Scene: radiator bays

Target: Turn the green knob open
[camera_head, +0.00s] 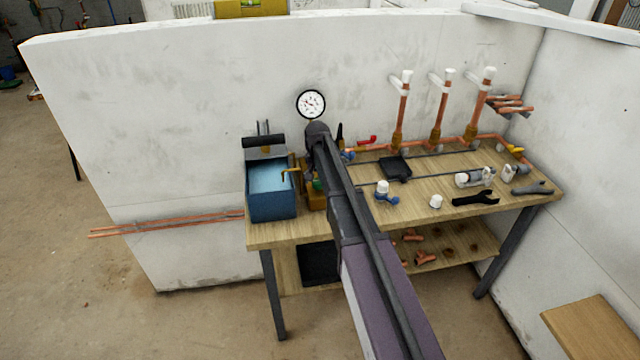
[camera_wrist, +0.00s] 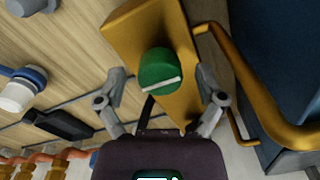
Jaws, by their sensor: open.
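The green knob (camera_wrist: 160,70) is round with a pale bar along one edge. It sits on a yellow-brown block (camera_wrist: 150,30) in the wrist view. In the head view only a sliver of the green knob (camera_head: 317,185) shows beside my arm, and the block (camera_head: 313,201) is partly hidden. My gripper (camera_wrist: 160,92) is open, with one finger on each side of the knob's near edge. Gaps show between the fingers and the knob, and I cannot tell any contact. In the head view my arm covers most of the gripper.
A blue box (camera_head: 271,190) stands close left of the block. A brass pipe (camera_wrist: 240,75) curves close to the right finger. A gauge (camera_head: 311,104) is on the white wall behind. Valves, a black wrench (camera_head: 475,198) and copper risers (camera_head: 400,115) occupy the bench's right side.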

